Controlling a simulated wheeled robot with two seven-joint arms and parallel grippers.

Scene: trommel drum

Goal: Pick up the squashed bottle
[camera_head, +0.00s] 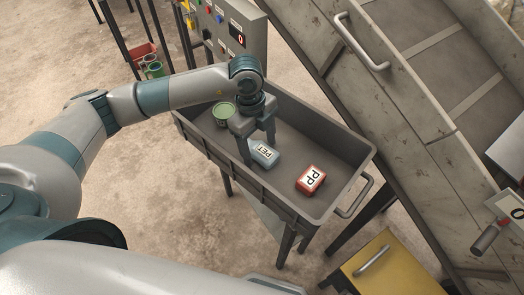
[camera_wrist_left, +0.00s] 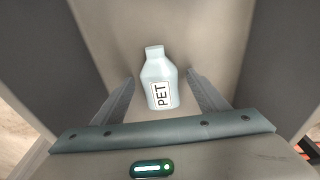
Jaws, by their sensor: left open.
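The squashed bottle (camera_head: 267,154) is pale blue with a white "PET" label. It lies on the floor of a grey trough (camera_head: 337,155), left of its middle. My left gripper (camera_head: 258,152) points down into the trough over the bottle. In the left wrist view the bottle (camera_wrist_left: 160,82) lies between the two spread fingers of the left gripper (camera_wrist_left: 160,88), with a gap on each side. The left gripper is open and empty. In the head view a finger partly hides the bottle's left end. My right gripper is not in view.
A green can (camera_head: 224,113) stands at the trough's left end. The trough's walls surround the gripper. A sloped conveyor (camera_head: 400,130) and a control panel (camera_head: 228,30) stand behind.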

